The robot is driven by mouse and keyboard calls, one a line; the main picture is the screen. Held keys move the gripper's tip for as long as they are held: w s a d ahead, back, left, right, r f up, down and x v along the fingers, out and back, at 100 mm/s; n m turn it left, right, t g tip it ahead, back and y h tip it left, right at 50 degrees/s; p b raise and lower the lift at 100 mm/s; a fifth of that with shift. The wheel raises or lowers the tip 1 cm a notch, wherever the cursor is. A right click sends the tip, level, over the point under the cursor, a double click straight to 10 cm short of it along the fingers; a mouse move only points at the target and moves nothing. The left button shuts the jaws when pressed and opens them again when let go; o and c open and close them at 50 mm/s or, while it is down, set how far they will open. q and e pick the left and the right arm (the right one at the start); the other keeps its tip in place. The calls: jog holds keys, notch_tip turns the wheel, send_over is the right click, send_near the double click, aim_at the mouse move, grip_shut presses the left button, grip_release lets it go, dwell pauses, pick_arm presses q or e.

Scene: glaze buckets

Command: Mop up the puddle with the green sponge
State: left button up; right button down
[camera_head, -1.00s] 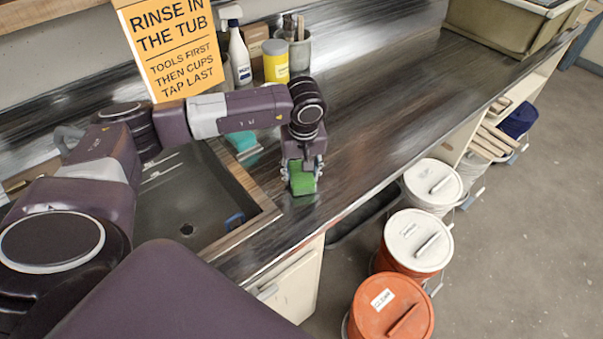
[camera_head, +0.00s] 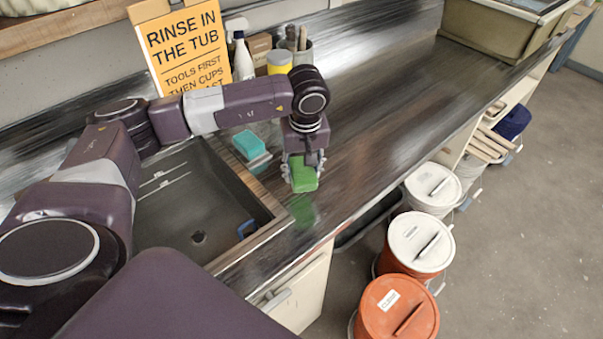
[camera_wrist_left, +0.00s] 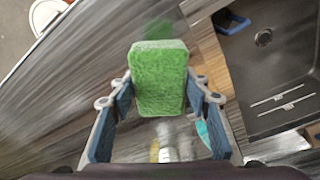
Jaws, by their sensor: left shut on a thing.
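My left gripper (camera_head: 303,166) is shut on the green sponge (camera_head: 304,178) and holds it over the counter, near the right edge of the sink. In the left wrist view the sponge (camera_wrist_left: 159,80) stands out between the two blue-padded fingers. The sponge appears a little above the counter. A faint green patch (camera_head: 302,211) shows on the glossy counter in front of it; I cannot tell whether it is the puddle or a reflection. No other puddle is clear. My right gripper is not in view.
The sink (camera_head: 190,215) lies left of the gripper, with a teal sponge (camera_head: 249,144) by its rim. Bottles and a yellow-labelled can (camera_head: 279,63) stand behind beside an orange sign (camera_head: 184,45). Lidded buckets (camera_head: 421,241) stand on the floor.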

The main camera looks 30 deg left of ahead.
pick_arm(q)
jog(key=shift+r+p, duration=0.35)
jog(key=shift+r, duration=0.6)
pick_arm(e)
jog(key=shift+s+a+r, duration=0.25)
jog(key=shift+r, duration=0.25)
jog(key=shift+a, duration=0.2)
